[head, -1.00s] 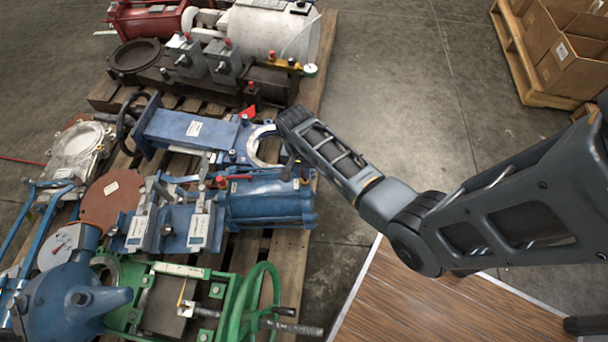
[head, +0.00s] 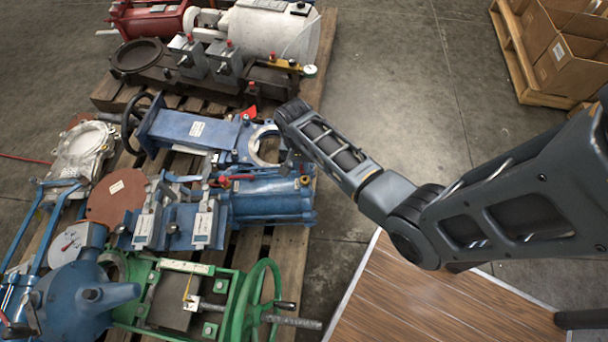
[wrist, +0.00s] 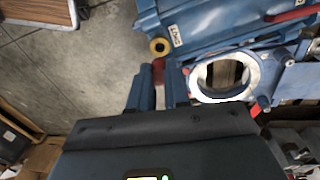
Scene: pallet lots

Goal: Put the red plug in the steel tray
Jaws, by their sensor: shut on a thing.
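In the wrist view my gripper (wrist: 157,85) has its two blue-grey fingers closed on a small dark red piece, the red plug (wrist: 158,69), which shows between and just past the fingertips. The plug is held beside the blue valve body and the pale ring flange (wrist: 225,75); I cannot tell whether it touches either. In the head view my arm reaches to the pallet's right edge and hides most of the gripper, and I cannot make out the plug there. I cannot see a steel tray in either view.
A pallet (head: 290,255) crowded with blue, green and red valves fills the left. A wood-topped surface (head: 440,305) lies at the lower right; its corner shows in the wrist view (wrist: 40,10). Cardboard boxes (head: 570,65) stand at the upper right. Concrete floor between is clear.

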